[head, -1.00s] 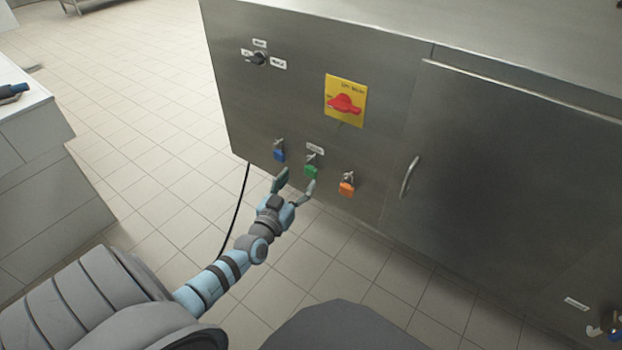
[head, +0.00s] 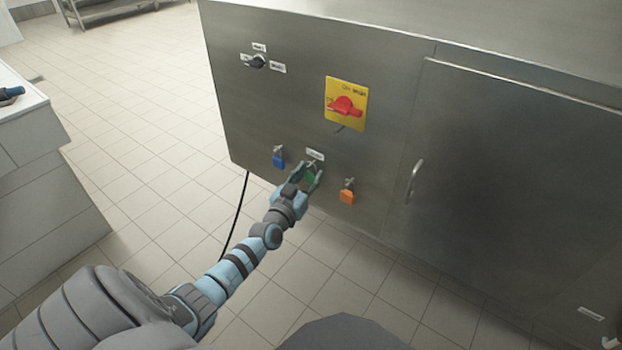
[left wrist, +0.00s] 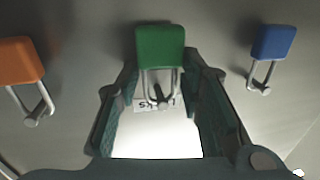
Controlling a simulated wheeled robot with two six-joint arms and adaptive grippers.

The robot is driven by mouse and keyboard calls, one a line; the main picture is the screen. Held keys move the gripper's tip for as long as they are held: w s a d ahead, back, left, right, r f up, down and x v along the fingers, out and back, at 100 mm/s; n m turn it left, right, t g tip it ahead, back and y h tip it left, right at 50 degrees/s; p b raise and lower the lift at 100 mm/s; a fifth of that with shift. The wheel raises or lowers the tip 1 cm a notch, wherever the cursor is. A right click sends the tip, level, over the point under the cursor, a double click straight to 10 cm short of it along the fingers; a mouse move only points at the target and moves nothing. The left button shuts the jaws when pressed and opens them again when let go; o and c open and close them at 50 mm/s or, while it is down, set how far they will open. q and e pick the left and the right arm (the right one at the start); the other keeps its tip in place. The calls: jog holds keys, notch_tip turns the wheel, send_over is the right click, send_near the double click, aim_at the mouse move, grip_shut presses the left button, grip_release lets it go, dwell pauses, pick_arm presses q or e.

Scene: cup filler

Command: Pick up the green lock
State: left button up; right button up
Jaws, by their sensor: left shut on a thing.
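The green lock (head: 309,178) hangs on a peg on the front of the steel cabinet, under a small white label. My left gripper (head: 307,180) is shut on the green lock, with one finger on each side of it. In the left wrist view the green lock (left wrist: 160,46) shows between the fingers (left wrist: 162,92), its metal shackle still around the peg. The fingers partly cover the lock in the head view. My right gripper is not in view.
A blue lock (head: 278,162) hangs to the left and an orange lock (head: 347,196) to the right, both close by. Above are a red switch on a yellow plate (head: 346,104) and a black knob (head: 257,62). A door handle (head: 415,180) sticks out farther right.

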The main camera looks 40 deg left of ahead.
pick_arm(q)
jog(key=shift+r, duration=0.15)
jog(key=shift+r+p, duration=0.25)
jog(key=shift+p, duration=0.25)
jog(key=shift+r+p, duration=0.4)
jog(key=p+v, duration=0.7)
jog(key=v, duration=1.1)
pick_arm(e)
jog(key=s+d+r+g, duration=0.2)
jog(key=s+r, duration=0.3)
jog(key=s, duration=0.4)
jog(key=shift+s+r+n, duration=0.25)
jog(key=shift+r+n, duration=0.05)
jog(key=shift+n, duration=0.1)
